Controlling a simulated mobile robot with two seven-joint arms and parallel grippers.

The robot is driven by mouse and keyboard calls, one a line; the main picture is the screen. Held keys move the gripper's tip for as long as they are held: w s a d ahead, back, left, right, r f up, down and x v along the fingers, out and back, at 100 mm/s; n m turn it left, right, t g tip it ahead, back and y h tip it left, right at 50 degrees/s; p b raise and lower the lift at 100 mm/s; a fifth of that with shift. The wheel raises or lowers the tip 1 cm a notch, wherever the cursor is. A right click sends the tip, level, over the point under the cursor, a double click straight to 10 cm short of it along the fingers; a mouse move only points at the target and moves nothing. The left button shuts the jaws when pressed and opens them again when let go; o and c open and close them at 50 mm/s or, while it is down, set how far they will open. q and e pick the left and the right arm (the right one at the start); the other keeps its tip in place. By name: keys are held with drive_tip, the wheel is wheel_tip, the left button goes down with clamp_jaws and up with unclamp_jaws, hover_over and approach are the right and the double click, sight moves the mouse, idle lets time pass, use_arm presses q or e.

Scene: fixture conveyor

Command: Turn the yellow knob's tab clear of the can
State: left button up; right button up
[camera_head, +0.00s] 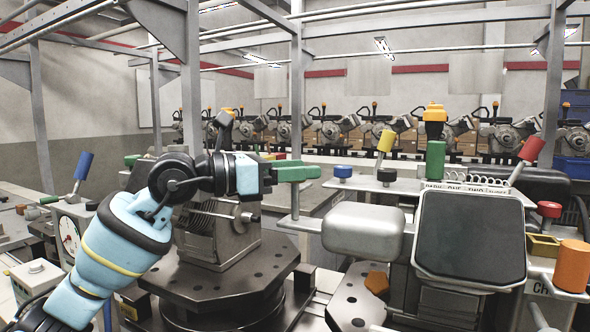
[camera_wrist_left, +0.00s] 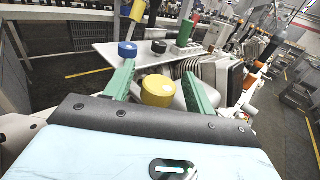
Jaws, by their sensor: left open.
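In the left wrist view, the yellow knob (camera_wrist_left: 158,92) shows as a short round cylinder between the two green fingers of my left gripper (camera_wrist_left: 158,82). The fingers are apart, one on each side of it; I cannot tell whether they touch it. In the head view, my left gripper (camera_head: 295,172) reaches in from the left, and the knob there is hidden, probably behind the green fingers. The tab cannot be made out. I cannot tell for sure which thing is the can. My right gripper is not in view.
A blue knob (camera_head: 342,172) and a black knob (camera_head: 387,175) stand on a pale plate beyond the gripper. A yellow-handled lever (camera_head: 385,140) and a green cylinder (camera_head: 435,160) rise behind them. A grey rounded box (camera_head: 363,231) and a dark sloped panel (camera_head: 470,240) stand to the right.

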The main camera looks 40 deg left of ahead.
use_arm(q)
drive_tip(key=b+v, duration=0.3)
drive_tip(key=v, duration=0.4)
drive_tip(key=shift+s+a, duration=0.2)
drive_tip(key=shift+s, duration=0.15)
drive_tip(key=shift+r, duration=0.1)
idle(0.4)
